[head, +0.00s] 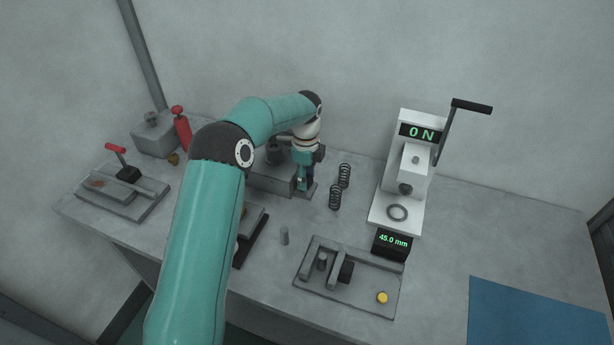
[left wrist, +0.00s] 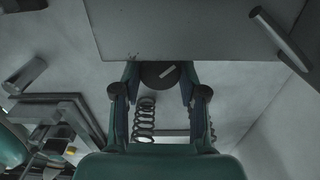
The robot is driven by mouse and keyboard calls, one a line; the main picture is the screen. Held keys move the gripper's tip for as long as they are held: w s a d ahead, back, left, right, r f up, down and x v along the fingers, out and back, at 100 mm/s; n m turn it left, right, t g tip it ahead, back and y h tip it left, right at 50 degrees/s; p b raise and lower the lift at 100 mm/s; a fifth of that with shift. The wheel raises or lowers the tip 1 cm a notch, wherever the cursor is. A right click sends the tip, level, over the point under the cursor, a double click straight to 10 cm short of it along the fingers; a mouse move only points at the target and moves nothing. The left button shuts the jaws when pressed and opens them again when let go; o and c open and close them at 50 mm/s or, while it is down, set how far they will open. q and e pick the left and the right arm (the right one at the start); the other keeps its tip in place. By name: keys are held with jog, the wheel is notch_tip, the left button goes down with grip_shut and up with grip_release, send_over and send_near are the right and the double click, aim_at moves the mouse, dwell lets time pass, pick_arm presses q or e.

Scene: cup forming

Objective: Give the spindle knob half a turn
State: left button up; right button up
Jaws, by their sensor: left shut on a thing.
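The spindle knob (left wrist: 158,76) is a dark round knob with a short white mark, seen in the left wrist view at the edge of a grey block. The white mark lies slightly tilted, near level in that picture. Part of the knob is hidden by the block's edge and my fingers. My left gripper (left wrist: 160,100) has one finger on each side of the knob and is shut on it. In the head view my left gripper (head: 304,182) points down at the right end of the grey block (head: 266,181), and hides the knob there. My right gripper is not in view.
Two black coil springs (head: 344,176) stand just right of my left gripper. A white force press (head: 408,160) reading 0 N stands further right. A grey fixture tray (head: 345,300) with a yellow button lies in front. A blue mat (head: 535,315) covers the right front.

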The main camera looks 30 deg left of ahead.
pick_arm(q)
jog(key=n, duration=0.4)
jog(key=shift+w, duration=0.1)
jog(key=o, duration=1.1)
jog(key=shift+o, duration=0.2)
notch_tip(320, 180, up, 12)
